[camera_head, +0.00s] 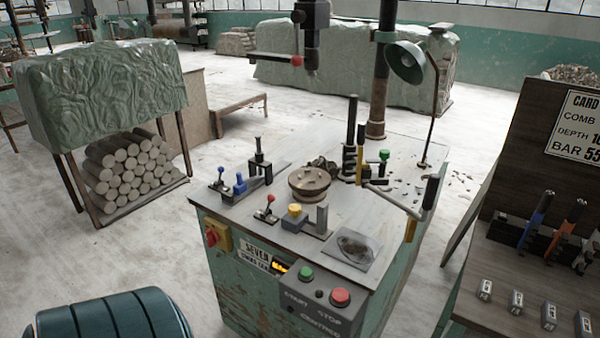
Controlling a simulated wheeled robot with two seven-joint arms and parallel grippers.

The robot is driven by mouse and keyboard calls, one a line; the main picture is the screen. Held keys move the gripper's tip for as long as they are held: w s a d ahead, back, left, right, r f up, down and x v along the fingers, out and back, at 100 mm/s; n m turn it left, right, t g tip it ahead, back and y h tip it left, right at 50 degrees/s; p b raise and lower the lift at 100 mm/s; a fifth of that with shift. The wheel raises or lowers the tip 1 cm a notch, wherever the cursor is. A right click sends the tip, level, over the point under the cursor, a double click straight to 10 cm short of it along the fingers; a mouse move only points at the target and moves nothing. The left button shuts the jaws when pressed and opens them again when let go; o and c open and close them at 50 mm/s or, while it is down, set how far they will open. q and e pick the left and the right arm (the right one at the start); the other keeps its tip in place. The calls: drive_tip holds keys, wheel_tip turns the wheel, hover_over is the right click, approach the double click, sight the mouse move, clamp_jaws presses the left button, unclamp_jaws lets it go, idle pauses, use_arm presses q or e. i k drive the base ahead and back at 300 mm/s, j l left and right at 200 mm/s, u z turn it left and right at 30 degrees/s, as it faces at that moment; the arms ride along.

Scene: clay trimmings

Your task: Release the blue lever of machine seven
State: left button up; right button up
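Machine seven is a worn green cabinet (240,290) with a grey top, standing in the middle of the head view. Its front plate (258,255) reads "SEVEN". A small lever with a blue ball knob (221,170) stands nearly upright on a metal base at the top's left corner. A red-knobbed lever (270,199) and a yellow-knobbed part (295,210) are nearer the front. Nothing touches the blue lever. Neither of my grippers is in view.
A round metal chuck (310,182) is mid-top. A lamp (405,62) and long handles rise at the right. Green START (306,273) and red STOP (341,297) buttons face front.

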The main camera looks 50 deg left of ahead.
sight(220, 169)
drive_tip(key=u, duration=2.1)
